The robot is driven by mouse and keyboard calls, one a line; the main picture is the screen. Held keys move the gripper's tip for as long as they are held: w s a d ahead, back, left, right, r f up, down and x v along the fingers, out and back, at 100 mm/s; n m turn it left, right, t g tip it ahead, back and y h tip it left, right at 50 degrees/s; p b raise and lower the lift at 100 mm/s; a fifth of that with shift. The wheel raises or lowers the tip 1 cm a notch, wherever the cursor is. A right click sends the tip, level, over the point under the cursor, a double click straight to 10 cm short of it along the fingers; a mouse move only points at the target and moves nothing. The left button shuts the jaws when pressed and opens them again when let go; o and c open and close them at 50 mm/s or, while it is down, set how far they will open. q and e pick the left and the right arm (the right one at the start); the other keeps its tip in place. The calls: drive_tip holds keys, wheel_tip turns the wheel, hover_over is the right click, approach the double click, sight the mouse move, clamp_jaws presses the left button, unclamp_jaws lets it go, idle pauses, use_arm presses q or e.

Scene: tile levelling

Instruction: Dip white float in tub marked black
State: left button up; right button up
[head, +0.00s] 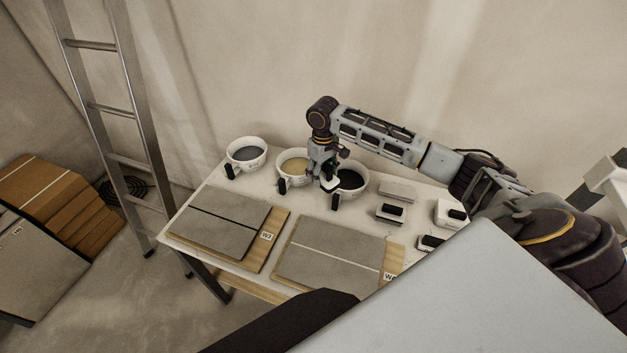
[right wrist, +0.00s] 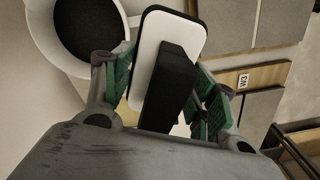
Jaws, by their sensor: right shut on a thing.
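My right gripper (head: 326,176) is shut on the white float (right wrist: 153,45). The float has a white plate and a black handle (right wrist: 170,88), with green finger pads on both sides in the right wrist view. In the head view the float (head: 331,184) is over the left side of the tub with black contents (head: 361,187). That tub also shows at the upper left of the right wrist view (right wrist: 45,48), beside the float. I cannot tell whether the float touches the tub. Any marking on this tub is not readable. My left gripper is not in view.
A tub with grey contents (head: 262,163) and one with yellowish contents (head: 284,168) stand left of the black one. Tiled boards (head: 222,218) (head: 330,255) lie in front. Other floats (head: 391,213) (head: 450,218) are at the right. A ladder (head: 110,110) stands left of the table.

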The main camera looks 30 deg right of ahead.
sight(329, 165)
drive_tip(key=d, duration=0.1)
drive_tip(key=d+n, duration=0.1)
drive_tip(key=d+r, duration=0.1)
drive_tip(key=shift+w+r+n+p, duration=0.1)
drive_tip(key=shift+w+n+p, duration=0.3)
drive_tip(key=w+d+r+n+p, duration=0.1)
drive_tip(key=d+n, duration=0.9)
drive_tip(key=n, duration=1.1)
drive_tip(key=shift+w+d+r+n+p, duration=0.25)
drive_tip(key=shift+w+n+p, duration=0.15)
drive_tip(key=shift+w+p, duration=0.2)
drive_tip(key=shift+f, duration=0.1)
drive_tip(key=shift+f, duration=0.2)
